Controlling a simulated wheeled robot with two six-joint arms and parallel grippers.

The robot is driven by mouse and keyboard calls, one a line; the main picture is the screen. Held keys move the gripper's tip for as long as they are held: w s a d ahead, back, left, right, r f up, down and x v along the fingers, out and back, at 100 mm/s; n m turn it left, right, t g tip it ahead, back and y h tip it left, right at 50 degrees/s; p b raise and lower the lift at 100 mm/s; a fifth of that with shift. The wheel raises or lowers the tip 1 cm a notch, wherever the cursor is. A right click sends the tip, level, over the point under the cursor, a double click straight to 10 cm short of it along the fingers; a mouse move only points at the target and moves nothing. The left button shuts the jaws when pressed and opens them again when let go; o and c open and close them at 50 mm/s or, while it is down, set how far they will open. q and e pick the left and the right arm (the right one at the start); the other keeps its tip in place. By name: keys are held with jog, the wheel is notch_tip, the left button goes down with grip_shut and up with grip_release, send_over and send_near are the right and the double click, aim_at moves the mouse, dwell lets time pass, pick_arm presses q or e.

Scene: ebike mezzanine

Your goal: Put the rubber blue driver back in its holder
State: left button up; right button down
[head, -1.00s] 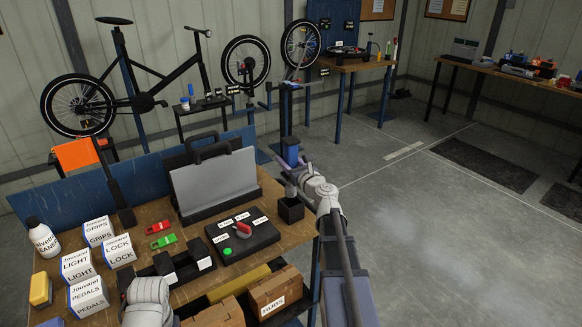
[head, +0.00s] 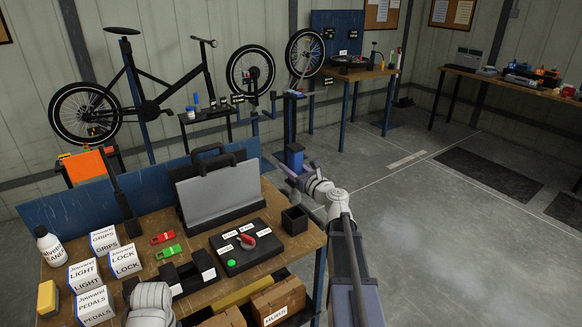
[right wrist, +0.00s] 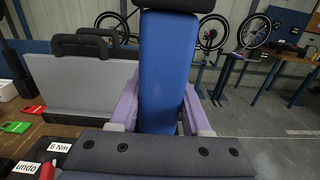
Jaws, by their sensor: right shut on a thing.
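The blue driver (head: 294,155) is upright in my right gripper (head: 293,170), above and beyond the right edge of the workbench. In the right wrist view its blue body (right wrist: 165,70), with a black top, stands between the two purple fingers (right wrist: 163,105), which are shut on it. A small black open-topped box (head: 295,219), which looks like the holder, stands at the bench's right edge. It looks empty, and the gripper is above and behind it, apart from it. Only part of my left arm shows at the bottom left; its gripper is out of view.
The workbench (head: 147,227) carries a black-and-grey case (head: 218,193), a black panel with a red knob (head: 245,250), red and green small parts, and several labelled white boxes (head: 125,260). Open floor lies to the right (head: 440,250).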

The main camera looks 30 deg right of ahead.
jog(key=shift+f+b, duration=1.6)
jog(key=shift+f, duration=0.25)
jog(key=shift+f+b, duration=0.45)
jog(key=shift+b, duration=0.05)
jog(key=shift+f+b, duration=1.7)
jog(key=shift+f, duration=0.05)
jog(key=shift+f+b, duration=0.25)
jog(key=shift+b, duration=0.05)
jog(key=shift+f, duration=0.15)
